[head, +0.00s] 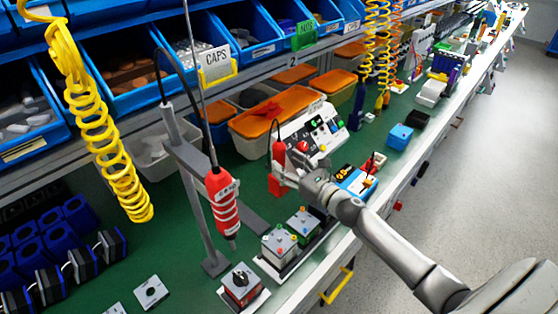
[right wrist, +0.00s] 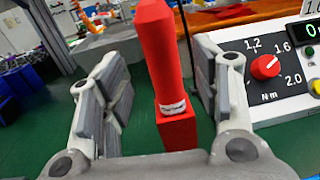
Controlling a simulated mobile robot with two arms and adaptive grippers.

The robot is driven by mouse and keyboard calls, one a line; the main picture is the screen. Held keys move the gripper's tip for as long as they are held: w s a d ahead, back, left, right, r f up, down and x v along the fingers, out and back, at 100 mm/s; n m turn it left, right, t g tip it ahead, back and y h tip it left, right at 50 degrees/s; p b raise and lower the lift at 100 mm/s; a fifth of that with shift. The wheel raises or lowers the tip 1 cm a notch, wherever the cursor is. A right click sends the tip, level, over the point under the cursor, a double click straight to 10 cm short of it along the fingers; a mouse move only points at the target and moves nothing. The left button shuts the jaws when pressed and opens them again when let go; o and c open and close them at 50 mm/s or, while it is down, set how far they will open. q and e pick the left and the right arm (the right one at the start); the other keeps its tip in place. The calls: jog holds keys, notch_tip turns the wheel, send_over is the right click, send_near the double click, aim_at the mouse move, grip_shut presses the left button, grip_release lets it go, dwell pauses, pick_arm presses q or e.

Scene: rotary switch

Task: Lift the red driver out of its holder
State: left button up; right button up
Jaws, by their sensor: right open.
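A red driver (head: 279,152) with a dark cable stands upright in a red block-shaped holder (head: 276,186) on the green bench. In the right wrist view the driver (right wrist: 158,55) shows as a red rounded body with a whitish band above the square red holder (right wrist: 178,132). My right gripper (head: 287,172) is open, with its fingers on either side of the driver. In the right wrist view the gripper (right wrist: 160,88) shows visible gaps on both sides of the driver. My left gripper is not in view.
A larger red tool (head: 222,200) hangs from a grey stand (head: 192,190) to the left. A control panel (head: 322,140) with a red knob (right wrist: 265,67) stands close behind. Switch boxes (head: 280,245) sit near the front edge. Orange-lidded bins (head: 270,110) line the back.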

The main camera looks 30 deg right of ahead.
aim_at(283, 161)
jog(key=p+x, duration=0.1)
jog(key=x, duration=0.3)
jog(key=shift+w+f, duration=0.15)
jog(key=shift+w, duration=0.15)
grip_shut()
